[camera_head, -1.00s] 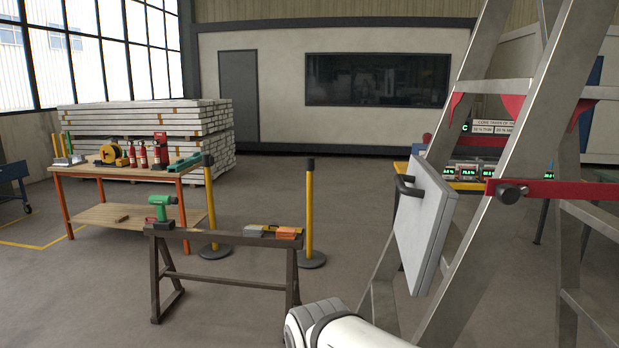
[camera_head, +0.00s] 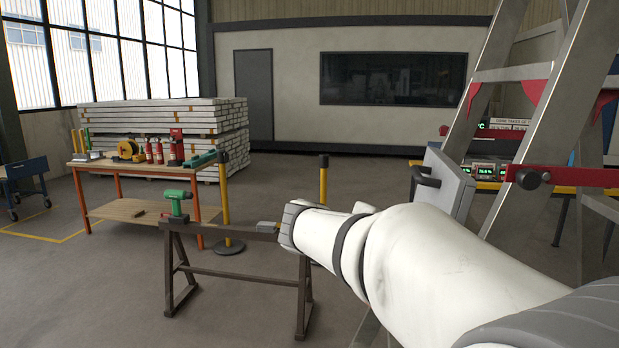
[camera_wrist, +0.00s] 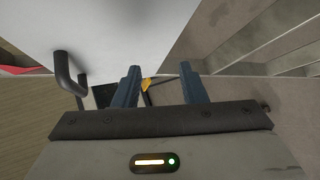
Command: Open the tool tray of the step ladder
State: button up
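The step ladder (camera_head: 552,98) stands at the right, with metal rails and rungs. Its tool tray (camera_head: 458,187) is a light grey panel hanging steeply tilted against the ladder, with a dark handle (camera_head: 425,180) on its left face. My arm covers the tray's lower part in the head view. In the wrist view the tray (camera_wrist: 125,35) fills the upper middle, and the handle (camera_wrist: 66,72) is left of my gripper (camera_wrist: 160,86). The two blue fingers are apart with nothing held between them. The gripper does not touch the handle. My gripper is hidden in the head view.
A red bar with a black knob (camera_head: 530,178) crosses the ladder beside the tray. A trestle (camera_head: 190,240) with a green drill (camera_head: 178,200) stands left of my arm. A workbench (camera_head: 125,168) and yellow posts stand farther back. Open floor lies at the left.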

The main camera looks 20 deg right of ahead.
aim_at(417, 170)
jog(key=w+d+r+t+h, duration=0.1)
jog(key=w+d+r+h, duration=0.3)
jog(key=r, duration=0.6)
jog(key=shift+h, duration=0.4)
jog(key=x, duration=0.3)
jog(key=w+p+x, duration=0.1)
jog(key=x, duration=0.2)
jog(key=shift+w+d, duration=0.2)
jog(key=shift+d, duration=0.05)
grip_shut()
